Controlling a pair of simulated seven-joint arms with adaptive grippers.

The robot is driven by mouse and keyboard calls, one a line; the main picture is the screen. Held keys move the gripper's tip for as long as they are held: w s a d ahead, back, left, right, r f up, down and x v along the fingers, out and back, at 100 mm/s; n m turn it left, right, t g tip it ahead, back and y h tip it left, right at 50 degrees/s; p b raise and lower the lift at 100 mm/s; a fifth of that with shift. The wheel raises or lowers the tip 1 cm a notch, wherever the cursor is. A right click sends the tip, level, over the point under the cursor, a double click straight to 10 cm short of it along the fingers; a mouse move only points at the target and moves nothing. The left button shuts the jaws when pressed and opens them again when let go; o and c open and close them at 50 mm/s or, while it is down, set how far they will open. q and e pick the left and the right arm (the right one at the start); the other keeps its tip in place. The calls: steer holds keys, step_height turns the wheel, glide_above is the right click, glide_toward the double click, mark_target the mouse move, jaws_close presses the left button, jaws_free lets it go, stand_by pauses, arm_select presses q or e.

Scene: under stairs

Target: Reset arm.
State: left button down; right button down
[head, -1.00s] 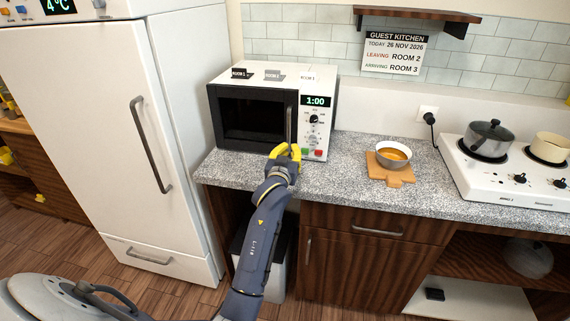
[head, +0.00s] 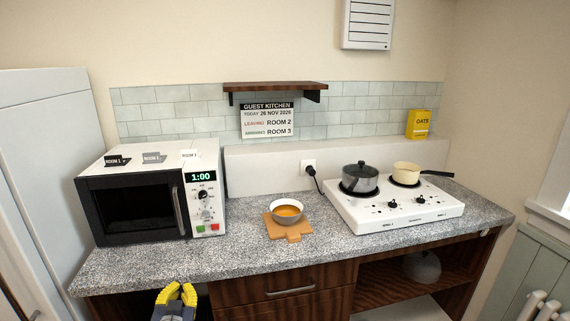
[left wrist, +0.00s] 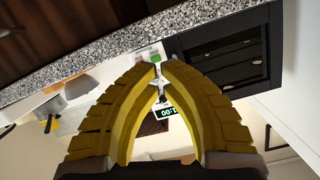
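My left gripper (head: 175,294) shows at the bottom edge of the head view, with yellow fingers, below and in front of the counter's front edge. Its fingers lean toward each other, with a narrow gap between the tips and nothing held. In the left wrist view the same fingers (left wrist: 158,66) arch toward the microwave, whose panel and green button show beyond the tips. The microwave (head: 132,208) stands on the counter with its door shut, apart from the gripper. My right gripper is not in view.
The granite counter (head: 248,256) carries a bowl (head: 288,213) on a wooden board (head: 283,233), and a white hob (head: 400,213) with a grey pot (head: 360,178) and a cream pan (head: 407,173). A fridge (head: 45,150) stands at the left. Free counter lies before the microwave.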

arm_select(q)
steer(key=s+f+m+g, duration=0.25)
steer(key=s+f, duration=0.25)
steer(key=s, duration=0.5)
steer(key=s+f+m+g, duration=0.25)
steer(key=s+f, duration=0.25)
steer(key=s, duration=0.5)
steer(key=s+f+m+g, duration=0.25)
steer(key=s+f, duration=0.25)
steer(key=s, duration=0.5)
steer(key=s+d+f+g+h, duration=0.1)
steer(key=s+d+f+g, duration=0.15)
steer(key=f, duration=1.35)
steer(key=s+d+f+g+h, duration=0.1)
steer(key=d+f+h, duration=0.15)
steer(key=f, duration=1.45)
steer(key=s+f+n+g, duration=0.2)
steer(key=s+f+n, duration=0.1)
steer(key=s+f, duration=1.6)
steer(key=shift+s+d+h, duration=0.2)
steer(key=shift+s+h, duration=0.15)
steer(key=shift+s, duration=0.5)
steer(key=shift+n, duration=0.25)
